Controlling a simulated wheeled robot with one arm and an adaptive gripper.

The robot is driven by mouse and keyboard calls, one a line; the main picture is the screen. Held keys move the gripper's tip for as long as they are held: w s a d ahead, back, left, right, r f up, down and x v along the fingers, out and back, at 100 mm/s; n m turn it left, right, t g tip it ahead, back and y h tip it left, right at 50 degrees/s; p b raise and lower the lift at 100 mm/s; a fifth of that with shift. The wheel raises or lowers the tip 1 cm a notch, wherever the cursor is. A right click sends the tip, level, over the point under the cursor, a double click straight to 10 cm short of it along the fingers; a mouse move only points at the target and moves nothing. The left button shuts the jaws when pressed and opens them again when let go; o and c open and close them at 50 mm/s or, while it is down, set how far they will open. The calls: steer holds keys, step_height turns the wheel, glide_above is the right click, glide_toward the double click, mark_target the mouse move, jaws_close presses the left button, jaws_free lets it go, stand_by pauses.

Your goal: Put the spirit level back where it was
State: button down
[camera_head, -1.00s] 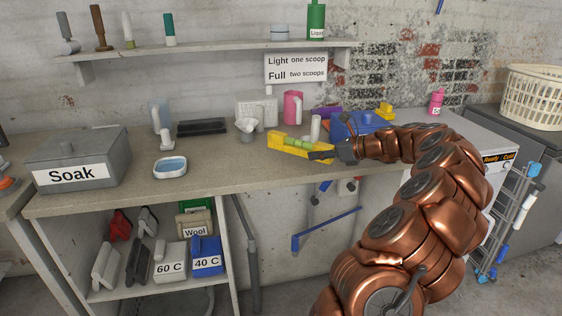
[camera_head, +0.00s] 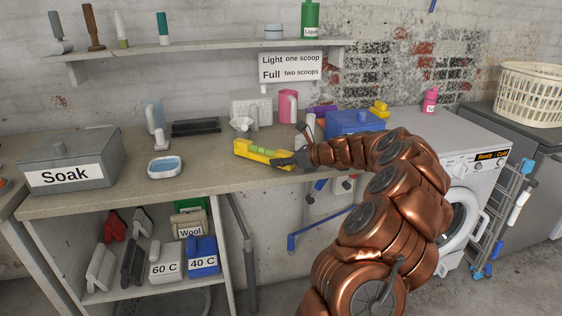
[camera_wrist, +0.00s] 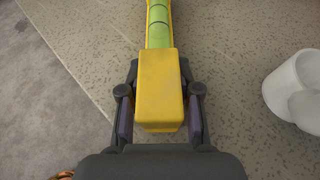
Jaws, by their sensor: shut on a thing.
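The yellow spirit level (camera_head: 247,150) with a green vial is at the front part of the worktop in the head view, left of my gripper (camera_head: 287,161). My gripper is shut on its right end. In the wrist view the level's yellow end block (camera_wrist: 160,85) sits between the two fingers of my gripper (camera_wrist: 160,115), and its green vial stretches away up the picture. The worktop (camera_wrist: 225,60) lies below it; whether the level touches it, I cannot tell.
A white cylindrical item (camera_wrist: 298,88) stands close on the right in the wrist view. Behind the level are a white scoop (camera_head: 242,125), a pink jug (camera_head: 287,106) and a blue box (camera_head: 353,123). The worktop (camera_head: 210,168) between the blue soap dish (camera_head: 165,167) and the level is clear.

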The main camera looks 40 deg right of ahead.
steer(key=shift+f, duration=0.25)
steer(key=c, duration=0.8)
jaws_free()
